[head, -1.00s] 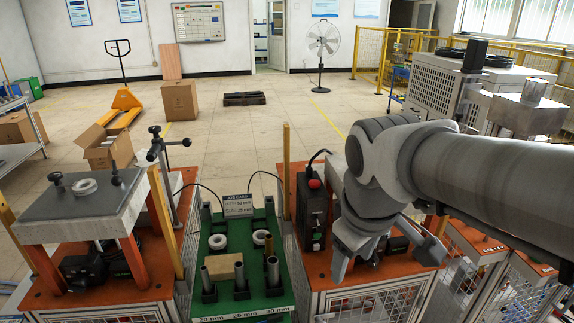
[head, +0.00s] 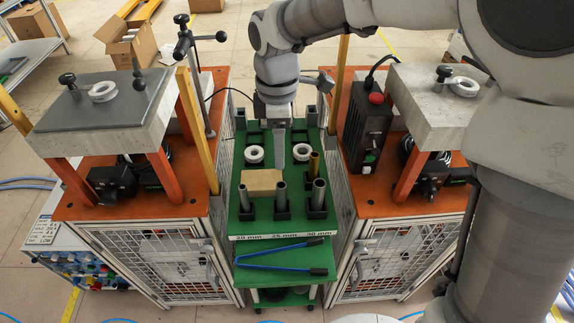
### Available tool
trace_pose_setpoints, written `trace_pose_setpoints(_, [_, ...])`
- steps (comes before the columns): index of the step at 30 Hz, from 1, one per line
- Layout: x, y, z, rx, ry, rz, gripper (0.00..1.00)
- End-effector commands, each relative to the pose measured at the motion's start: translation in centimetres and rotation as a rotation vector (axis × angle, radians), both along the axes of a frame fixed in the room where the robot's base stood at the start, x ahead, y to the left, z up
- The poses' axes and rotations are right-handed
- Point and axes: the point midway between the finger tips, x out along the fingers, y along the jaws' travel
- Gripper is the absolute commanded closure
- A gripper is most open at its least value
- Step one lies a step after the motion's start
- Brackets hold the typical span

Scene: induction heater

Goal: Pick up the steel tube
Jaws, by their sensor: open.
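Several grey steel tubes stand upright in black holders along the front of the green rack: a left one (head: 244,198), a middle one (head: 281,194) and a right one (head: 318,192). The front edge below them reads 20 mm, 25 mm and 30 mm. My gripper (head: 276,158) is open and empty. It points down over the rack, behind the middle tube and apart from it in the picture. Its fingers overlap in this view, so the gap between them is hidden.
White rings lie on the rack at left (head: 254,154) and right (head: 302,152). A tan block (head: 262,182) lies just behind the front tubes. Orange benches flank the rack, with a black box (head: 367,127) at right. Blue-handled tongs (head: 282,262) lie on the lower shelf.

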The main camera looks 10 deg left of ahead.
Motion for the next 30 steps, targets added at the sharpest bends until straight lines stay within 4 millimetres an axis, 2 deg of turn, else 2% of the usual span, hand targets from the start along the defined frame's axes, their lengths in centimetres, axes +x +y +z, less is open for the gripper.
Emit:
trace_pose_setpoints(12, [-0.1,-0.1,-9.0,-0.003,0.003,-0.003,0.34])
trace_pose_setpoints(16, [-0.1,-0.1,-10.7,-0.001,0.001,-0.002,0.34])
trace_pose_setpoints(23, [-0.1,-0.2,-12.2,-0.001,0.001,-0.004,0.34])
trace_pose_setpoints(30, [-0.3,-0.3,-15.8,-0.001,0.001,-0.003,0.34])
